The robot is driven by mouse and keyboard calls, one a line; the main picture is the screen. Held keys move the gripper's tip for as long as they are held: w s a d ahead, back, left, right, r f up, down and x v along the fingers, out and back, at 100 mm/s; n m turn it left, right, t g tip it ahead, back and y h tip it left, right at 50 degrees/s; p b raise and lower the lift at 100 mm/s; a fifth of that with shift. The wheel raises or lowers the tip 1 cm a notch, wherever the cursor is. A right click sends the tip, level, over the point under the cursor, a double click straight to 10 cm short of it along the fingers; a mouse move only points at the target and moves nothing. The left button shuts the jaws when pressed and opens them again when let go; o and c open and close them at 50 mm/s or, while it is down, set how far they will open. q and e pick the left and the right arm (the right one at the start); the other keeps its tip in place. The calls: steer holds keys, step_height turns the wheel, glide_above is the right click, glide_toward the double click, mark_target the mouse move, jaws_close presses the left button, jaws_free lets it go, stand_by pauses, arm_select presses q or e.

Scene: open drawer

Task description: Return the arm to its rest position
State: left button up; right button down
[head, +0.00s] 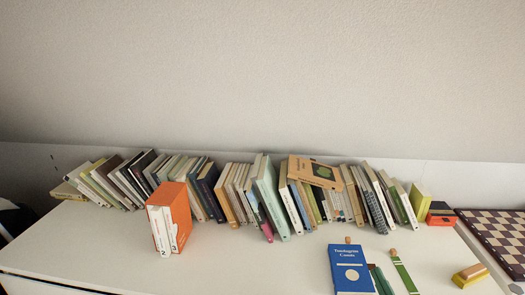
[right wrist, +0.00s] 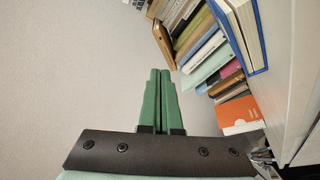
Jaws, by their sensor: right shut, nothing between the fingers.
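My right gripper (head: 379,280) shows at the bottom of the head view, just right of the blue book, as a pair of dark green fingertips. In the right wrist view its green fingers (right wrist: 160,100) are pressed together, shut and empty, with a plain wall behind them. Its arm is mostly out of the head view. My left gripper is in neither view.
A white cabinet top (head: 240,260) carries a long row of books (head: 265,195) along the wall. An orange boxed set (head: 180,205) stands in front. A blue book (head: 350,268) is beside my right gripper. A chessboard (head: 500,235) is at the right.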

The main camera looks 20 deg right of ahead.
steer(key=shift+m+g+y, duration=0.6)
steer(key=shift+g+y, duration=0.2)
steer(key=shift+g, duration=0.1)
steer(key=a+f, duration=0.1)
steer(key=a+f+p, duration=0.1)
steer(key=a, duration=0.1)
steer(key=w+a+f, duration=0.1)
steer(key=a, duration=0.1)
steer(key=shift+f+p, duration=0.3)
steer(key=shift+f, duration=0.05)
steer(key=s+a+f+m+g+y+p, duration=0.1)
steer(key=s+a+f+g+y, duration=0.1)
steer(key=a, duration=0.6)
steer(key=s+a+f+m+g+y+p, duration=0.1)
steer(key=s+a+f+g+y, duration=0.1)
steer(key=a+f, duration=0.4)
steer(key=s+a+f+m+g+y+p, duration=0.1)
steer(key=s+a+f+g, duration=0.3)
steer(key=a, duration=0.7)
steer(key=shift+s+y, duration=0.9)
